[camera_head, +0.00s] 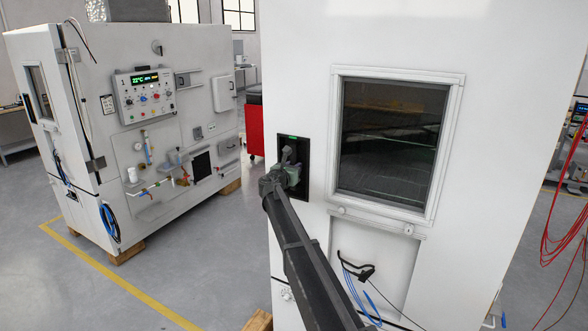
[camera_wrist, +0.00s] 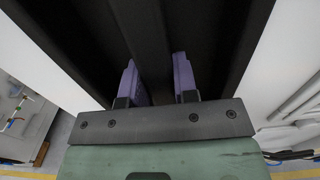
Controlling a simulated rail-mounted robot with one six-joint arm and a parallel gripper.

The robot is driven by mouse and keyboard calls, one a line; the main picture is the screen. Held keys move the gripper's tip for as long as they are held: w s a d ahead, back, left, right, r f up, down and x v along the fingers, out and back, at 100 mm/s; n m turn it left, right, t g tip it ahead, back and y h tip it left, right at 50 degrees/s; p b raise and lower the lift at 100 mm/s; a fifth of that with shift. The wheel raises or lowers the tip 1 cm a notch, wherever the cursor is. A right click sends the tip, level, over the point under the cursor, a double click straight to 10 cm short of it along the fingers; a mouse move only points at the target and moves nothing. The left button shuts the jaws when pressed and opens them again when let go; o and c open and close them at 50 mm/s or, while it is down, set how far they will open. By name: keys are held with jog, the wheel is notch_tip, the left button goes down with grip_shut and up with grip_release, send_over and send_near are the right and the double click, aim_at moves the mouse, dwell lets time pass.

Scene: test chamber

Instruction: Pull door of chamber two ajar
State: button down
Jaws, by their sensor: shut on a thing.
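The white door (camera_head: 300,60) of the near chamber fills the middle and right of the head view and has a dark window (camera_head: 392,138). No number shows on it, and no open gap can be made out. My gripper (camera_head: 291,160) is at this plate and largely covers the handle. In the wrist view, the two purple fingers of my gripper (camera_wrist: 157,78) stand on either side of a dark upright handle bar (camera_wrist: 150,40). The contact points are hard to see in the shadow.
Another white chamber marked 1 (camera_head: 85,75), with a control panel (camera_head: 146,94), stands at the left. Grey floor with a yellow line (camera_head: 120,277) lies between. A red cabinet (camera_head: 255,130) stands behind. Red cables (camera_head: 550,235) hang at the right.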

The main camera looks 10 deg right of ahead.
jog(key=shift+v, duration=1.1)
jog(key=s+a+n+t+y, duration=0.1)
jog(key=s+a, duration=0.5)
jog(key=s, duration=0.7)
jog(key=shift+a+n+t+y, duration=0.2)
jog(key=shift+n+t+y, duration=0.3)
jog(key=shift+y, duration=0.5)
jog(key=shift+w, duration=0.1)
jog(key=c, duration=0.9)
grip_release()
